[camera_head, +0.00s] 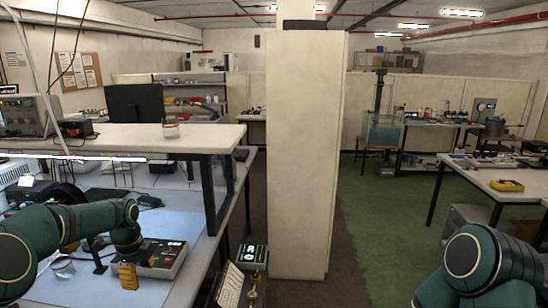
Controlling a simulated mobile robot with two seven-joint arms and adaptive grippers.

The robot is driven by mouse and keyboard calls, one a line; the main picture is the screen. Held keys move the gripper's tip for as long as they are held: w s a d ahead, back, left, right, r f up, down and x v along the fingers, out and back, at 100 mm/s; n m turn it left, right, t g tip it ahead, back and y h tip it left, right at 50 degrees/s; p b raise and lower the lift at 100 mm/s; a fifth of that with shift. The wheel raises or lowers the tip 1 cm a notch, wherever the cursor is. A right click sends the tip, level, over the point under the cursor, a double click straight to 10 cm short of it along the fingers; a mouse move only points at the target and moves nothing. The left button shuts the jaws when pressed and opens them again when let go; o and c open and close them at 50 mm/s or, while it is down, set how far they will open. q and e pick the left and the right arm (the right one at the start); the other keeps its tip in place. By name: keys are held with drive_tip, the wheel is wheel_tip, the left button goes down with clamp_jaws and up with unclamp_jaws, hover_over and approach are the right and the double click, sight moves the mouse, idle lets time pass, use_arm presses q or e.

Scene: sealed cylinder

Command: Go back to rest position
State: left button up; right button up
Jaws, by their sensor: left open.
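My left arm comes in from the left, and its gripper (115,267) is low over the blue mat (190,225) on the workbench. The gripper is open, beside a grey device (163,258) with a dark top panel and red display. I see nothing held in it. A small clear cylinder (62,267) stands on the bench left of the gripper, partly behind my left arm. Another clear container (171,129) with a reddish band stands on the raised shelf. My right arm shows at the lower right; its gripper is out of view.
A raised white shelf (125,139) with a monitor (137,103) spans the bench. A pale pillar (305,150) stands at centre. A device with a display (253,256) is at bottom centre. The green floor (385,225) right of the pillar is clear; a white table (480,177) stands beyond.

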use_arm(q)
drive_tip(key=d+f+n, duration=0.1)
drive_tip(key=d+f, duration=0.2)
drive_tip(key=d+f+n+h+b, duration=0.1)
drive_tip(key=d+f, duration=0.2)
drive_tip(key=f, duration=0.1)
drive_tip(key=s+d+f+n, duration=0.1)
drive_tip(key=d+f, duration=0.2)
drive_tip(key=f, duration=0.1)
drive_tip(key=shift+n+h, duration=0.3)
drive_tip(key=shift+h, duration=0.1)
drive_tip(key=s+d+f+n+t+h+b, duration=0.1)
drive_tip(key=s+d+f+n+h+b, duration=0.15)
drive_tip(key=s+d+f+n, duration=1.15)
drive_tip(key=s+d+n, duration=0.1)
drive_tip(key=s, duration=0.3)
drive_tip(key=s+d+f+n+b, duration=0.1)
drive_tip(key=s+d+f+n, duration=0.1)
drive_tip(key=s, duration=0.4)
drive_tip(key=shift+f+n+t+y+b, duration=0.3)
drive_tip(key=shift+t+y, duration=0.05)
drive_tip(key=shift+t, duration=0.05)
